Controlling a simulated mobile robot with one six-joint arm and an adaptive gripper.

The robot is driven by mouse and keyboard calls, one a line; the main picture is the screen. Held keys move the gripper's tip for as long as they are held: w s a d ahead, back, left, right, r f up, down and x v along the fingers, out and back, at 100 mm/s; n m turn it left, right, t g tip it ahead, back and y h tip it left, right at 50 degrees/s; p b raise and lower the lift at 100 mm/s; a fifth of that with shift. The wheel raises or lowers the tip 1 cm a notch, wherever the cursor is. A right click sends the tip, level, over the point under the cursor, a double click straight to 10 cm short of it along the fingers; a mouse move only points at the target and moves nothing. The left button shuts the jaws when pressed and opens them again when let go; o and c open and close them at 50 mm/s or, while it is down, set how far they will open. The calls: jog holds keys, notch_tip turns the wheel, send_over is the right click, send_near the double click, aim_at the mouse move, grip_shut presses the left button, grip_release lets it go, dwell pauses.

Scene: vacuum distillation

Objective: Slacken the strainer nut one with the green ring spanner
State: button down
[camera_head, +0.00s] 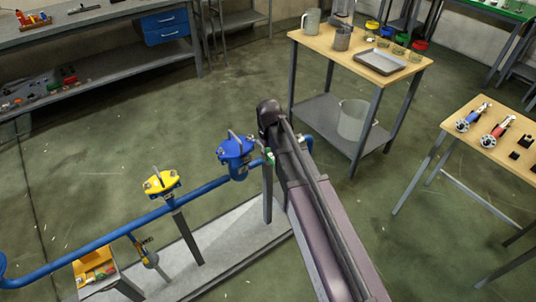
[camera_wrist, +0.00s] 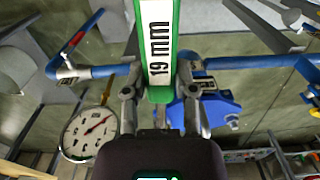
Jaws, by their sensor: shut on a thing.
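My gripper (camera_wrist: 161,75) is shut on the green spanner (camera_wrist: 158,95), which bears a white "19 mm" label in the wrist view. The spanner runs away from me toward the top edge; its ring end is out of that view. In the head view, a small green piece (camera_head: 268,158) beside my arm may be the spanner; my gripper is mostly hidden there. The blue pipe (camera_head: 196,192) runs behind the tool, also in the wrist view (camera_wrist: 250,62). I cannot clearly pick out strainer nut one, or tell whether the ring is around it.
A blue-topped valve (camera_head: 236,150) stands close left of my arm, a yellow one (camera_head: 160,184) further left. A pressure gauge (camera_wrist: 88,132) shows at lower left in the wrist view. An orange bin (camera_head: 95,266) stands at lower left. Wooden-topped tables (camera_head: 310,38) stand right; open floor lies behind.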

jog(key=shift+w+d+n, duration=0.75)
jog(key=shift+d+n, duration=0.25)
jog(key=shift+n, duration=0.1)
jog(key=shift+w+d, duration=0.1)
jog(key=shift+w+d+n, duration=0.9)
jog(key=shift+w+n, duration=0.05)
jog(key=shift+n, duration=0.15)
jog(key=shift+w+d+n, duration=0.4)
jog(key=shift+w+n, duration=0.2)
jog(key=shift+w+d+n, duration=0.35)
jog(key=shift+w+n, duration=0.25)
